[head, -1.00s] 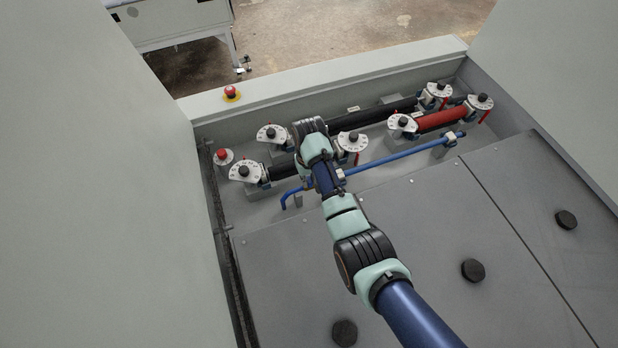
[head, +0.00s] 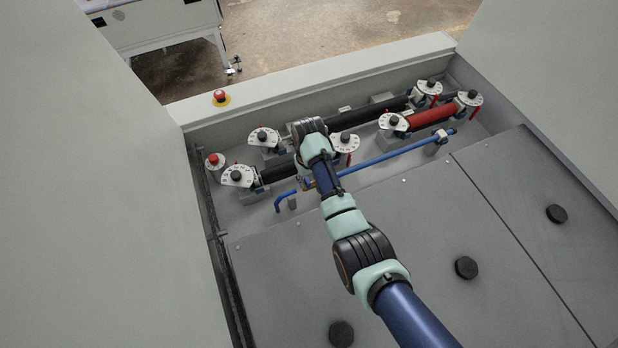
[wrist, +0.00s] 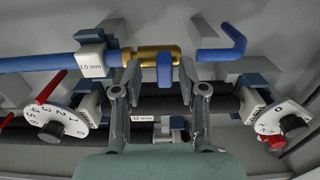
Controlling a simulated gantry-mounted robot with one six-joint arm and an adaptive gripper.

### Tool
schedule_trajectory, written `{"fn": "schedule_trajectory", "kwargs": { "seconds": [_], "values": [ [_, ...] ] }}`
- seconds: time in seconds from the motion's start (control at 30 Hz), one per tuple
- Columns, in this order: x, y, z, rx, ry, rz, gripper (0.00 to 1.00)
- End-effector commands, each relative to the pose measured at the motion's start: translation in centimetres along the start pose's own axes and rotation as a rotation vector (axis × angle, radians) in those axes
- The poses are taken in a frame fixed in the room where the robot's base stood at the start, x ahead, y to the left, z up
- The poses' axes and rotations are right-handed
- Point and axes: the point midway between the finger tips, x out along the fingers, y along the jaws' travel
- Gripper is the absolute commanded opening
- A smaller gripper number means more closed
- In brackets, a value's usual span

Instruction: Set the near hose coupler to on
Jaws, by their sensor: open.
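The near hose coupler is a brass fitting (wrist: 150,52) with a blue lever (wrist: 164,70), on the end of a straight blue hose (wrist: 40,63) in the wrist view. The lever points down toward my gripper. A small gap shows between the brass end and a short bent blue hose (wrist: 222,47). My gripper (wrist: 158,78) is open, with one finger on each side of the lever; contact is not clear. In the head view a bit of brass (head: 307,183) shows left of my arm; my fingers are hidden there.
Black rollers and a red roller (head: 432,117) with numbered dials (head: 237,176) lie behind the blue hose. In the wrist view, dials stand left (wrist: 52,125) and right (wrist: 290,122) of my gripper. Grey panels with black knobs (head: 466,267) lie in front.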

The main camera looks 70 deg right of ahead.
Motion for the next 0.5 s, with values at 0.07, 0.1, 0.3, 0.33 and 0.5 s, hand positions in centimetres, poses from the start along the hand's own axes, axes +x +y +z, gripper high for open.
{"fn": "schedule_trajectory", "kwargs": {
  "seconds": [0.07, 0.1, 0.3, 0.33, 0.5],
  "values": [
    [-1.0, 0.0, -0.1, 0.0, 0.004, 0.0, 0.42],
    [-1.7, 0.0, -0.1, 0.0, 0.005, 0.0, 0.42],
    [-5.6, 0.0, -0.1, 0.0, 0.004, 0.001, 0.42],
    [-6.1, 0.0, -0.1, 0.0, 0.005, 0.001, 0.42],
    [-7.3, 0.1, 0.0, 0.001, 0.002, 0.001, 0.42]
  ]
}}
